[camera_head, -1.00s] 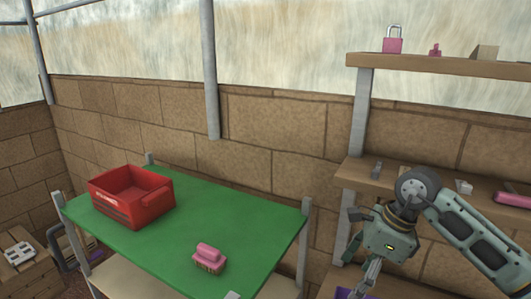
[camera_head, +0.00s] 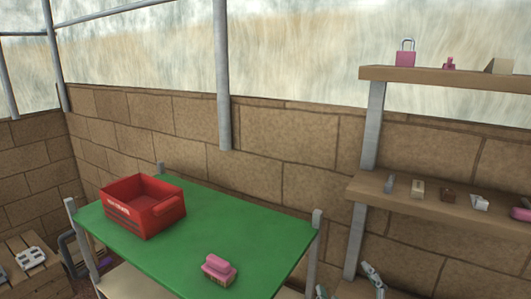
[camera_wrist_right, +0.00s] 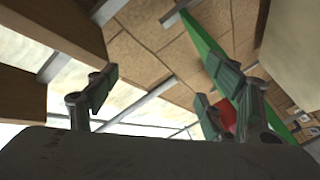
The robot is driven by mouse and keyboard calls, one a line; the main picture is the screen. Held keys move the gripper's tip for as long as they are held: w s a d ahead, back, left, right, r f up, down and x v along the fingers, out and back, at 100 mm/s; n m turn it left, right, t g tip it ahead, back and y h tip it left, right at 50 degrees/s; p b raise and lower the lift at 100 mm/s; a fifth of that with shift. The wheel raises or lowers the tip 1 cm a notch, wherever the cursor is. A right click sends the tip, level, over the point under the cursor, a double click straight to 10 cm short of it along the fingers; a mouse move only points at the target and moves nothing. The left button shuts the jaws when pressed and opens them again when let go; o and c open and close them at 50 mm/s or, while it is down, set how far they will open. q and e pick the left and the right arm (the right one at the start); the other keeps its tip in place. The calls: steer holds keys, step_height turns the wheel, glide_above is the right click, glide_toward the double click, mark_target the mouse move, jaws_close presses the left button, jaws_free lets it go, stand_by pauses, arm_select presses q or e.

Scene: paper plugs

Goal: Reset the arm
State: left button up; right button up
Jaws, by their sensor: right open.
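My right gripper (camera_wrist_right: 160,98) is open and empty in the right wrist view, its two fingers wide apart. In the head view only tips of it (camera_head: 370,276) show at the bottom edge, right of the green table. The right arm itself is out of that view. My left gripper is not in view.
A green table (camera_head: 190,250) holds a red crate (camera_head: 145,210) and a pink brush (camera_head: 218,270). Wooden shelves at right carry a pink padlock (camera_head: 405,55) above and several small items below (camera_head: 417,189). A wooden crate (camera_head: 20,273) stands at far left.

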steer(key=s+d+f+m+g+h, duration=0.1)
steer(key=s+d+f+m+g, duration=0.2)
steer(key=s+f, duration=0.4)
steer(key=s+d+f+m+g+h, duration=0.15)
steer(key=s+f+g, duration=0.25)
steer(key=f, duration=0.4)
steer(key=s+a+f+m+g+y, duration=0.1)
steer(key=s+f+m+g, duration=0.2)
steer(key=s, duration=0.5)
steer(key=s+a+f+g+y, duration=0.1)
steer(key=s+f+g, duration=0.35)
steer(key=s, duration=0.25)
steer(key=s+f+b, duration=0.1)
steer(key=s+f, duration=0.1)
steer(key=f, duration=1.3)
steer(key=s+f, duration=0.2)
steer(key=f, duration=1.3)
steer(key=s+d+f+g, duration=0.2)
steer(key=s+d+f, duration=0.1)
steer(key=s+f, duration=1.1)
steer(key=shift+s+f+b, duration=0.25)
steer(key=shift+s+b, duration=0.1)
steer(key=shift+s, duration=0.55)
steer(key=shift+h, duration=0.25)
